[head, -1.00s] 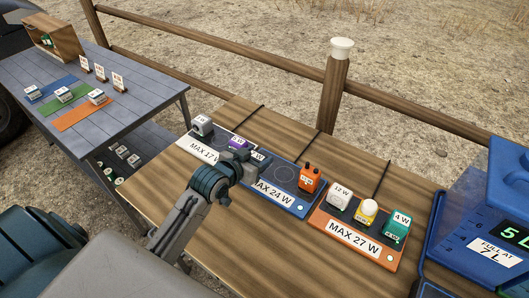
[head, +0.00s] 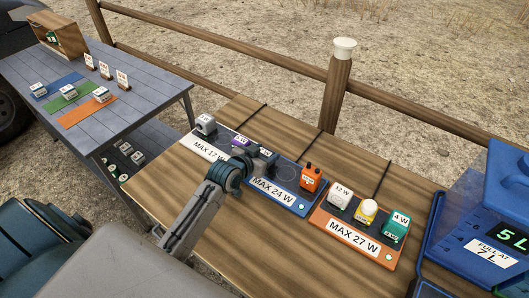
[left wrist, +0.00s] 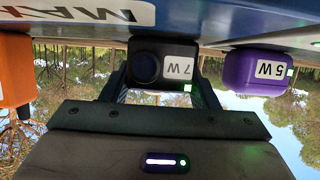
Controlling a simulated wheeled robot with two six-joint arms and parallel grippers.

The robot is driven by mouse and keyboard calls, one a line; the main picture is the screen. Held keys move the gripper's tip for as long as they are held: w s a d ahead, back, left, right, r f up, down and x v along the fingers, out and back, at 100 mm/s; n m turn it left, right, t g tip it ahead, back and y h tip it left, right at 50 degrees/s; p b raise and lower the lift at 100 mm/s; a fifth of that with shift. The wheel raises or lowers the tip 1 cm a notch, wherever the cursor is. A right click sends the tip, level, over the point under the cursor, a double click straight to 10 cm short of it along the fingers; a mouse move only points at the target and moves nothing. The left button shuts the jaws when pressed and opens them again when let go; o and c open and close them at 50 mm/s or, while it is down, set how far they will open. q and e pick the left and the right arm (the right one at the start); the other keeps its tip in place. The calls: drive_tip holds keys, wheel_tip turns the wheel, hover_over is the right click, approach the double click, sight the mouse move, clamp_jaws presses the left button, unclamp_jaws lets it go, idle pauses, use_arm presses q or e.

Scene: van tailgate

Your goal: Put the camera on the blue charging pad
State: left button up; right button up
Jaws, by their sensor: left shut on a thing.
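The camera (head: 269,156) is a small dark block with a round lens and a 7 W label; it also shows in the left wrist view (left wrist: 163,68). My left gripper (left wrist: 162,92) is shut on it, with a finger at each side. It is at the left end of the blue charging pad (head: 280,197), marked MAX 24 W. In the upside-down wrist view the camera's base meets the pad's edge (left wrist: 215,18) or is very close; I cannot tell if it bears on it. In the head view my left wrist hides part of both. My right gripper is not in view.
An orange device (head: 311,178) stands on the blue pad's right part, beside an empty ring. A purple 5 W device (head: 242,140) is on the white MAX 17 W pad (head: 207,147). The orange MAX 27 W pad (head: 352,240) holds several devices. A blue container (head: 470,235) stands at right.

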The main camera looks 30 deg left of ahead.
use_arm(q)
drive_tip(key=o, duration=1.1)
drive_tip(key=shift+c, duration=0.2)
drive_tip(key=v, duration=1.1)
drive_tip(key=shift+b, duration=0.4)
drive_tip(key=shift+s+r, duration=0.3)
drive_tip(key=shift+s, duration=0.15)
